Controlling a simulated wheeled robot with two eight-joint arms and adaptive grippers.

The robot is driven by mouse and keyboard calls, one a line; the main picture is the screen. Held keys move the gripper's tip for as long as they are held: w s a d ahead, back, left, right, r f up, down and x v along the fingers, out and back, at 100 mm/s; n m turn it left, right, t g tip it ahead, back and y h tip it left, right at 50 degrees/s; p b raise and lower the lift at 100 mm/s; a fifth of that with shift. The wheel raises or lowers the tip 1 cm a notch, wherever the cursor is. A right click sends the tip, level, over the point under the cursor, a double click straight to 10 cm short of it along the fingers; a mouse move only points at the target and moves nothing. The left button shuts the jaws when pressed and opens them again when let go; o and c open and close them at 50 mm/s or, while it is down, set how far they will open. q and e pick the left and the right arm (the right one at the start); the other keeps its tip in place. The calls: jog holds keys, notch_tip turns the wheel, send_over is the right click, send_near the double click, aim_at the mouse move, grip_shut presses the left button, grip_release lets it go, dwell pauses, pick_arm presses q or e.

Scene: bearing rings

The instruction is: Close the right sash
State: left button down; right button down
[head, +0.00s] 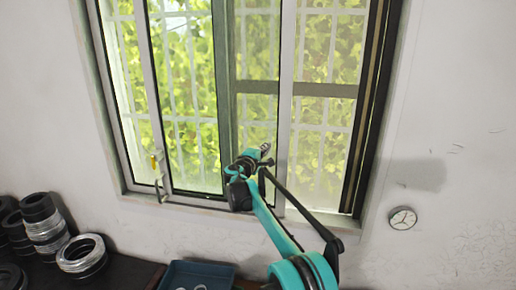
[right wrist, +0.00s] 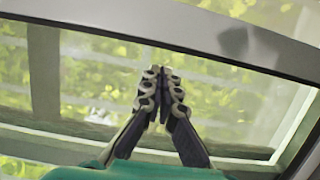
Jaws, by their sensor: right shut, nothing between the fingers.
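The window fills the upper middle of the head view. A pale upright stile (head: 288,95), apparently of the right sash, stands well left of the dark right jamb (head: 372,100). A second pale stile (head: 155,90) stands farther left. My right gripper (head: 265,148) is in front of the glass, just left of the nearer pale stile. In the right wrist view its fingertips (right wrist: 161,82) are together and empty, below a pale frame bar (right wrist: 190,30) that carries a dark shadow. I cannot tell whether they touch the frame. My left gripper is out of view.
A handle (head: 157,175) is on the window's lower left. Stacked bearing rings (head: 45,228) and a blue tray (head: 196,270) are on the dark table below. Bars and foliage show behind the glass.

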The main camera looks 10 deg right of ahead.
jog(key=shift+s+d, duration=0.2)
jog(key=shift+d, duration=0.4)
jog(key=shift+s+d, duration=0.15)
jog(key=shift+d, duration=0.4)
jog(key=shift+a, duration=0.1)
jog(key=s+d+b, duration=0.2)
jog(key=s+d, duration=0.2)
jog(key=d, duration=0.5)
jog(key=s+d+b, duration=0.1)
jog(key=s+d, duration=0.3)
jog(key=d, duration=0.6)
jog(key=s+d+b, duration=0.2)
jog(key=s+d, duration=0.2)
jog(key=d, duration=0.6)
jog(key=shift+b, duration=0.3)
